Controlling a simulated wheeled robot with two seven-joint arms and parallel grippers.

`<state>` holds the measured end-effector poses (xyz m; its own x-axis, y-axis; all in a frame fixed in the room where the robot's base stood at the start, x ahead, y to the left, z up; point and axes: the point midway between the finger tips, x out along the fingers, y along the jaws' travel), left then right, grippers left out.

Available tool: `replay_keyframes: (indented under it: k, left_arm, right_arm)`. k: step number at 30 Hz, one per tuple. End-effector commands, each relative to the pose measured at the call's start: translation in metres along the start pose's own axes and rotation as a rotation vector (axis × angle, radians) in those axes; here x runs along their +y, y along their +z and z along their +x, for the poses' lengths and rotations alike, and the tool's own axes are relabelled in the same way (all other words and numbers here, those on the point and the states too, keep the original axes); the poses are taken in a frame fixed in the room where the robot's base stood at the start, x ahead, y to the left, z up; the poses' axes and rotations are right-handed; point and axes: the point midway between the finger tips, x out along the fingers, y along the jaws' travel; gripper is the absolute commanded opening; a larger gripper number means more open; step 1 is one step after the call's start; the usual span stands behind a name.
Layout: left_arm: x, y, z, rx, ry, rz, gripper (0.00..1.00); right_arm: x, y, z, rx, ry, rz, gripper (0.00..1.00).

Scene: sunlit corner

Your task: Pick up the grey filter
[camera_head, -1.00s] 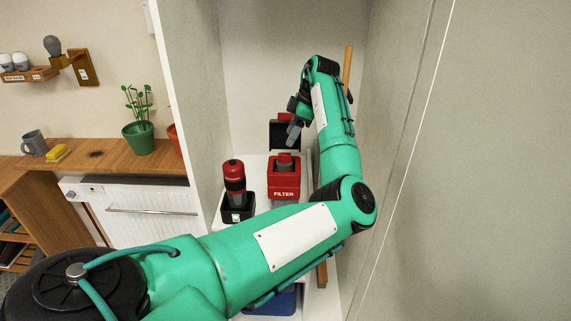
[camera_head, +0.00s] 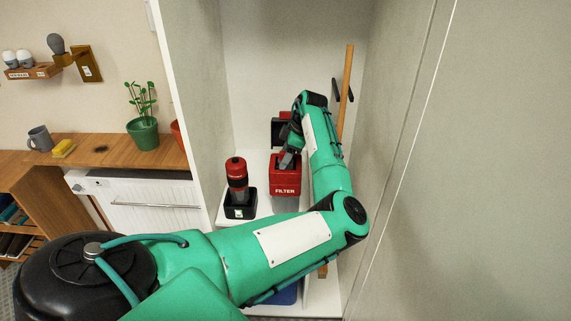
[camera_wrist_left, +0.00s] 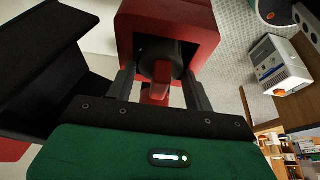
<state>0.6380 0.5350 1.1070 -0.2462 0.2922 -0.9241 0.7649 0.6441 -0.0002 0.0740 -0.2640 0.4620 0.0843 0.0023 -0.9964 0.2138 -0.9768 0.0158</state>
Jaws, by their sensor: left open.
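The red box (camera_head: 285,185) marked FILTER stands on the white shelf inside the cabinet. In the left wrist view its open mouth (camera_wrist_left: 195,22) holds the dark grey round filter (camera_wrist_left: 150,50), which has a red grip tab (camera_wrist_left: 160,72). My left gripper (camera_head: 286,163) is over the top of the box in the head view. In the wrist view the left gripper (camera_wrist_left: 158,85) is open, with one finger on each side of the red tab; I cannot tell whether they touch it. My right gripper is not in view.
A red and black flashlight-like tool (camera_head: 236,178) stands in a black holder (camera_head: 240,206) left of the box. A black and red container (camera_head: 280,130) is behind. A wooden stick (camera_head: 346,90) leans at the cabinet's right wall.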

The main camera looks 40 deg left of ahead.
Motion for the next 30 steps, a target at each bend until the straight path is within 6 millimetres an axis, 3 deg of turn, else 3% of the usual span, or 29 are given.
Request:
replay_keyframes:
  k: [2,6,20,26,30]
  left_arm:
    - [0.000,0.000,0.000,0.000,0.000,0.000,0.51]
    - [0.000,0.000,0.000,0.000,0.000,0.000,0.24]
    - [0.001,-0.004,-0.009,0.001,0.002,-0.001,0.24]
    - [0.001,-0.015,-0.036,-0.001,0.004,-0.003,0.24]
    - [0.001,-0.027,-0.066,0.000,0.004,-0.002,0.24]
  right_arm:
    - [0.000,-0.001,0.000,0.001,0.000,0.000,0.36]
    - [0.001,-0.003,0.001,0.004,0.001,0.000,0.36]
    - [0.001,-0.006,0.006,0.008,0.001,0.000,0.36]
    - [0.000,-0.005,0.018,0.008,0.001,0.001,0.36]
    - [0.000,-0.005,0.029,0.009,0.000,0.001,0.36]
